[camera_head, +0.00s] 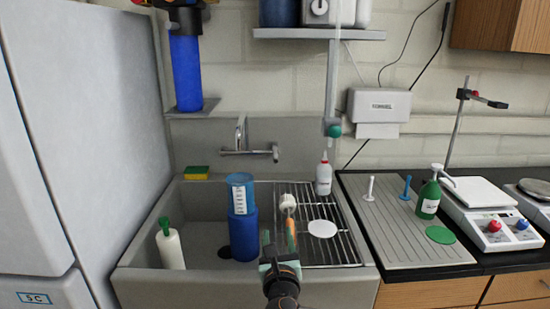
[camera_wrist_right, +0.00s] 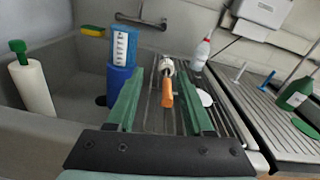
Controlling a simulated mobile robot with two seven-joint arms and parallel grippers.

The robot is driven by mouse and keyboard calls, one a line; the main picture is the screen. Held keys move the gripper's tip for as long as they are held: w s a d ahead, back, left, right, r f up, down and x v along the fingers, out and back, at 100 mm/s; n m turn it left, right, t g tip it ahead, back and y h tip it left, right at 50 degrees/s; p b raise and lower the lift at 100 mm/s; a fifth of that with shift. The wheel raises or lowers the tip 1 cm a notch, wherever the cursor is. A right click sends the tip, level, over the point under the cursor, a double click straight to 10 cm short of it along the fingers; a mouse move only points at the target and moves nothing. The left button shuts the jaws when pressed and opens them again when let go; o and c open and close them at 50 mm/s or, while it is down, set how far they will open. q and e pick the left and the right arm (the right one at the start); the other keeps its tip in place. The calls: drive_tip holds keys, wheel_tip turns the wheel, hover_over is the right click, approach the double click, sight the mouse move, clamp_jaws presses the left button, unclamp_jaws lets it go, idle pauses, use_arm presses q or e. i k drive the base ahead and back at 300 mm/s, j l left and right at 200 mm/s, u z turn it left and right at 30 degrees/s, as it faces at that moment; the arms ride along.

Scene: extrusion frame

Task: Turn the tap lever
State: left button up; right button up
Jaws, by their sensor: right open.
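The metal tap (camera_head: 250,152) is fixed to the wall behind the sink, with an upright spout and a horizontal bar. It also shows at the top of the right wrist view (camera_wrist_right: 140,20); which part is its lever is too small to tell for sure. My right gripper (camera_head: 281,240) is over the front right of the sink, well short of the tap and apart from it. In the right wrist view its two green fingers (camera_wrist_right: 160,84) are spread, with nothing held. An orange-handled brush (camera_wrist_right: 167,92) shows beyond and between them. My left gripper is not in view.
In the sink (camera_head: 205,200) stand a blue cylinder (camera_head: 243,235) and a white bottle with green top (camera_head: 170,245). A yellow-green sponge (camera_head: 196,173) lies on the back rim.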

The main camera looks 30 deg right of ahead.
sight(274, 143)
drive_tip(key=i+l, duration=0.85)
drive_tip(key=i, duration=0.1)
